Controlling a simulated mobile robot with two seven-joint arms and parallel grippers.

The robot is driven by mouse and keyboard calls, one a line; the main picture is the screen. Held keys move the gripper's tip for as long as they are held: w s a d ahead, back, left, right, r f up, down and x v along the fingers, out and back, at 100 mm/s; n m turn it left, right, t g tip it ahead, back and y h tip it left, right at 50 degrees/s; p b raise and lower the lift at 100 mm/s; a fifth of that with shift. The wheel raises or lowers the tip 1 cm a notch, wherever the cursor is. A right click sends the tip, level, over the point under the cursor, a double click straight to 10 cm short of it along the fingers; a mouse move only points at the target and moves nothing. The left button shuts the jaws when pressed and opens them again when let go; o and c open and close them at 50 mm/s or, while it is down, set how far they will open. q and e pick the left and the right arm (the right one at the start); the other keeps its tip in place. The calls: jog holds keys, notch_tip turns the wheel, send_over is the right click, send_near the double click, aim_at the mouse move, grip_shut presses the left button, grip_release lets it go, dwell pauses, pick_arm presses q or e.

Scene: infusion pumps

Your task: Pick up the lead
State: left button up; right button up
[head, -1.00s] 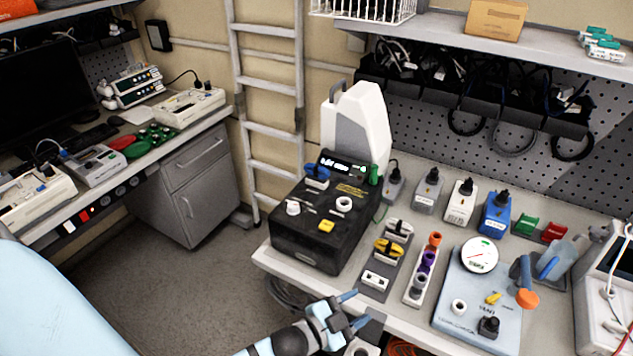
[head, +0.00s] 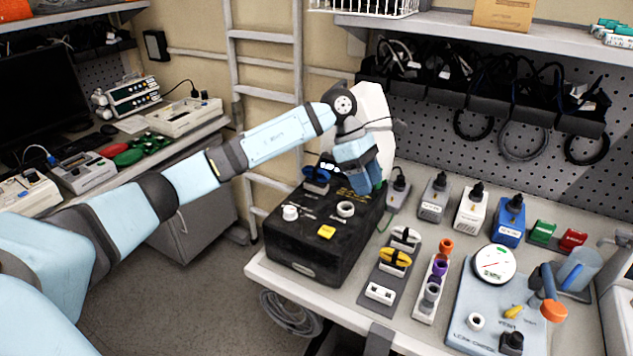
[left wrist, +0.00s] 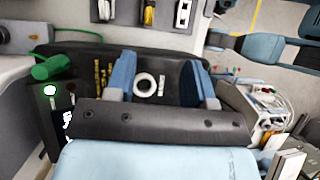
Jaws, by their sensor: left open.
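A green lead shows its plug (left wrist: 52,66) in the left wrist view, at the back right corner of a black box (head: 318,240). Its thin green wire (head: 383,222) runs down beside the box in the head view, where my gripper hides the plug. My left gripper (head: 370,188) is above the box, pointing down. In the left wrist view its two blue fingers (left wrist: 164,85) are apart and empty. A white ring knob (left wrist: 145,85) on the box shows between them. The plug lies left of both fingers, apart from them.
A white upright device (head: 375,105) stands behind the gripper. A blue-grey panel with a dial (head: 478,312) is further right.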

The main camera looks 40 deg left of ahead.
aim_at(316, 167)
pick_arm(q)
jog(key=w+a+r+y+b, duration=0.1)
jog(key=a+r+y, duration=0.25)
jog(key=a, duration=0.35)
jog(key=w+a+r+y, duration=0.25)
jog(key=a+r, duration=0.25)
jog(key=a, duration=0.3)
jog(key=shift+t, duration=0.4)
jog(key=f, duration=0.6)
jog(key=s+f, duration=0.1)
jog(key=f, duration=0.2)
jog(key=shift+d+p, duration=0.15)
jog(key=shift+p, duration=0.15)
notch_tip(316, 167, down, 4)
jog(key=shift+f+p, duration=0.25)
jog(key=shift+p, duration=0.05)
grip_shut()
